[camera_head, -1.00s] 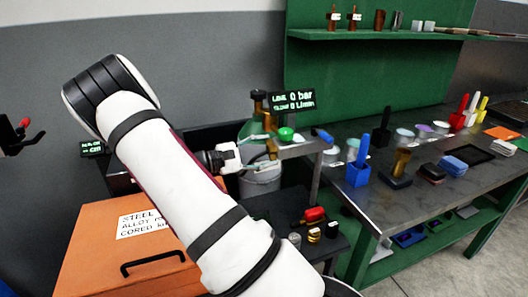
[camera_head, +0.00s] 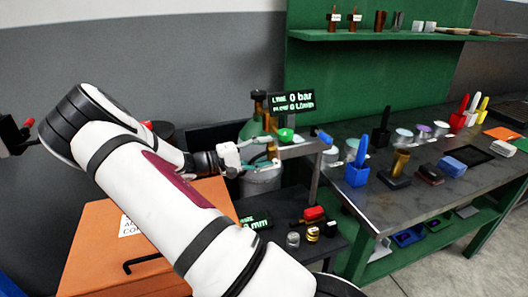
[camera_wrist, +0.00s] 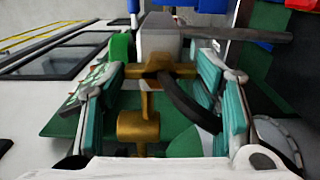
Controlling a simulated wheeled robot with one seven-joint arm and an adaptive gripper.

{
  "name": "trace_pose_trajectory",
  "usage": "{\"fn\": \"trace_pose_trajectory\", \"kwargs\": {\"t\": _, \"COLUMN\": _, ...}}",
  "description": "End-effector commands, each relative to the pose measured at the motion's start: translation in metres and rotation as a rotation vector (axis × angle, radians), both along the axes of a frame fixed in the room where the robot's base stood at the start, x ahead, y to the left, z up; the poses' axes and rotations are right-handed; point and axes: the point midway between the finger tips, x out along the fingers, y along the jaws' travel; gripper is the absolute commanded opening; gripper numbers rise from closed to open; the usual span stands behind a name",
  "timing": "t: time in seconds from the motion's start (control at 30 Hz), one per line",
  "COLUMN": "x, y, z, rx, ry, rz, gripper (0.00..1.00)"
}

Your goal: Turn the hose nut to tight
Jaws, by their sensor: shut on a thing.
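My gripper (camera_head: 262,157) reaches in from the left toward the post and bracket by the green cylinder (camera_head: 252,128). In the wrist view its teal-padded fingers (camera_wrist: 160,80) stand on both sides of a brass fitting with a crossbar (camera_wrist: 157,66), which I take to be the hose nut. The fingers are shut on it. A dark hose (camera_wrist: 182,105) curves away from the fitting, and a lower brass cylinder (camera_wrist: 138,128) shows nearer the wrist. The nut is too small to make out in the head view.
A green knob (camera_head: 286,135) sits right beside my gripper. A pale bucket (camera_head: 262,180) is below. An orange cabinet (camera_head: 90,240) stands at left. The metal workbench (camera_head: 430,185) at right carries cups, blocks and a blue holder (camera_head: 356,175).

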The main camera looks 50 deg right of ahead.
Motion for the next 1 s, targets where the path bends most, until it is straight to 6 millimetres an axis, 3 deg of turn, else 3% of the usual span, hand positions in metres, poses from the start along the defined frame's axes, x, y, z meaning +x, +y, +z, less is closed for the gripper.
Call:
{"fn": "trace_pose_trajectory", "kwargs": {"t": 0.53, "x": -0.0005, "y": 0.0004, "z": -0.0009, "rx": -0.014, "ry": -0.024, "rz": -0.001, "gripper": 0.29}}
{"fn": "trace_pose_trajectory", "kwargs": {"t": 0.57, "x": -0.0005, "y": 0.0004, "z": -0.0009, "rx": -0.013, "ry": -0.025, "rz": -0.002, "gripper": 0.59}}
{"fn": "trace_pose_trajectory", "kwargs": {"t": 0.63, "x": -0.0005, "y": 0.0004, "z": -0.0009, "rx": -0.013, "ry": -0.025, "rz": -0.001, "gripper": 0.75}}
{"fn": "trace_pose_trajectory", "kwargs": {"t": 1.0, "x": 0.0008, "y": 0.0015, "z": -0.0004, "rx": -0.013, "ry": -0.024, "rz": 0.000, "gripper": 0.77}}
